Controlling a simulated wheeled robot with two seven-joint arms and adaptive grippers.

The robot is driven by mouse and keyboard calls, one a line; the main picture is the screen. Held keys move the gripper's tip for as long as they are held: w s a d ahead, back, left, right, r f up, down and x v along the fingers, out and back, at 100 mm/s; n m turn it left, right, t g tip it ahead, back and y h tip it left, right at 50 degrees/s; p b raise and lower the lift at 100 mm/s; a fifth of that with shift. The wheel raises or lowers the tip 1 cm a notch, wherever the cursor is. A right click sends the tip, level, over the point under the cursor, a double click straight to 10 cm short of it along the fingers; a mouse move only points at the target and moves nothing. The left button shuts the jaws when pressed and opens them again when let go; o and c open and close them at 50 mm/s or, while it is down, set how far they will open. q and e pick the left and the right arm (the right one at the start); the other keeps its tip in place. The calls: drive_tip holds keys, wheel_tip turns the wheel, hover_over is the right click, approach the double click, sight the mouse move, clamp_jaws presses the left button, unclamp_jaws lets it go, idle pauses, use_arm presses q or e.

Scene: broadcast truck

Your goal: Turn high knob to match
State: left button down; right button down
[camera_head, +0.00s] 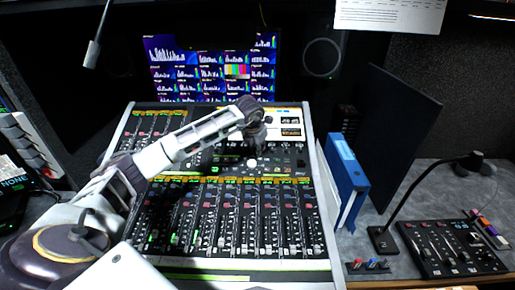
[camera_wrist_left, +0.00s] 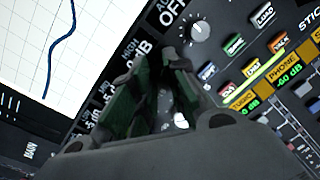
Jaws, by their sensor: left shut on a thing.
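The mixing console (camera_head: 225,262) stands in the middle of the head view, with rows of faders and a panel of small knobs above them. My left gripper (camera_head: 252,148) reaches down over that upper panel, its fingertips close to a small white knob top. In the left wrist view the dark fingers (camera_wrist_left: 172,75) point at the panel beside a "HIGH" label (camera_wrist_left: 128,48) reading in dB. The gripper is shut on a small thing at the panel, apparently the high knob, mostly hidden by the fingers. A screen with a dark blue curve (camera_wrist_left: 62,45) is at the upper left.
A grey knob (camera_wrist_left: 197,28) by an "OFF" display and several lit buttons (camera_wrist_left: 235,43) lie close to the fingers. Blue binders (camera_head: 347,170), a gooseneck microphone (camera_head: 420,195) and a small control box (camera_head: 450,248) stand at right. Monitors (camera_head: 210,70) are behind.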

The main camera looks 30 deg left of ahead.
use_arm(q)
drive_tip(key=shift+m, duration=0.5)
drive_tip(key=shift+r+m, duration=0.1)
drive_tip(key=shift+m, duration=0.7)
drive_tip(key=shift+w+m+p, duration=0.1)
drive_tip(key=shift+m+p, duration=0.2)
drive_tip(key=shift+m, duration=1.4)
use_arm(e)
drive_tip(key=shift+s+d+f, duration=0.1)
drive_tip(key=shift+s+d, duration=0.15)
drive_tip(key=shift+s, duration=0.3)
drive_tip(key=shift+s+d, duration=0.2)
drive_tip(key=shift+s, duration=0.3)
drive_tip(key=shift+w, duration=0.15)
use_arm(q)
drive_tip(key=c, duration=1.4)
unclamp_jaws()
use_arm(e)
drive_tip(key=shift+w, duration=0.15)
use_arm(q)
drive_tip(key=shift+o, duration=0.2)
